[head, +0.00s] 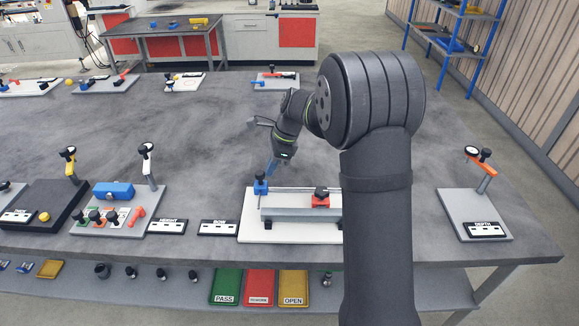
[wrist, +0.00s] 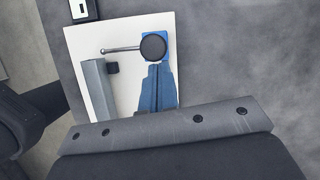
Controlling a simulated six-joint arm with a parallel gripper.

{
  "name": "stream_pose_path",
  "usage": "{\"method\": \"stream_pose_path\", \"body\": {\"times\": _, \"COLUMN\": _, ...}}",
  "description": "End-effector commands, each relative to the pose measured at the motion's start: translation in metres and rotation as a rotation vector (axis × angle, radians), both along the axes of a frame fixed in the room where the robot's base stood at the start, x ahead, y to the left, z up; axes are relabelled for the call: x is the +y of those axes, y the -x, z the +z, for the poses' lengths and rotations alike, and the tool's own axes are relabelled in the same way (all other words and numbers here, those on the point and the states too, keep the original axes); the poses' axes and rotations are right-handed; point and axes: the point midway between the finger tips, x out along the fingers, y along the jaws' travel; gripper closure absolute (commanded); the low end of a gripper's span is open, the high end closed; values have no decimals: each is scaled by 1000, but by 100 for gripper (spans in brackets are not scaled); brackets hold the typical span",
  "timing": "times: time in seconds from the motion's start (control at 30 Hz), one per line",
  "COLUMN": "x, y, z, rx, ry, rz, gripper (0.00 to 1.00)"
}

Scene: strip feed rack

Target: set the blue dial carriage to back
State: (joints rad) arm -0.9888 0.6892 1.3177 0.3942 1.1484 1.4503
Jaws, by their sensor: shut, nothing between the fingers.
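The blue dial carriage (head: 261,187) sits at the left end of the white base plate (head: 250,230), with a dark knob on top. In the wrist view a round black dial (wrist: 153,46) with a thin metal rod pointing left covers much of the blue carriage (wrist: 166,37). My gripper (head: 270,175) points down just above and beside the carriage. Its blue fingers (wrist: 156,66) are together with nothing between them, tips next to the dial's near edge. I cannot tell whether they touch it.
A grey rail (head: 285,214) and a red carriage (head: 320,199) with a black knob share the base plate. A ROW label block (head: 219,228) lies left of it; a DEPTH station (head: 475,213) stands at right. The tabletop behind the plate is clear.

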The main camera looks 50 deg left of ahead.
Motion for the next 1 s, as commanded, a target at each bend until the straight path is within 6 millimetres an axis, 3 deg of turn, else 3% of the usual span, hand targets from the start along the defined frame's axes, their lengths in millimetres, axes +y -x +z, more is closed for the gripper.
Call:
{"method": "stream_pose_path", "body": {"times": 0.47, "x": 4, "y": 4, "z": 0, "rx": 6, "ry": -4, "rz": 0, "gripper": 100}}
{"method": "stream_pose_path", "body": {"times": 0.73, "x": -24, "y": -34, "z": 2, "rx": 2, "ry": -1, "rz": -6, "gripper": 100}}
{"method": "stream_pose_path", "body": {"times": 1.0, "x": -36, "y": -51, "z": 63, "rx": -2, "ry": -3, "rz": -2, "gripper": 100}}
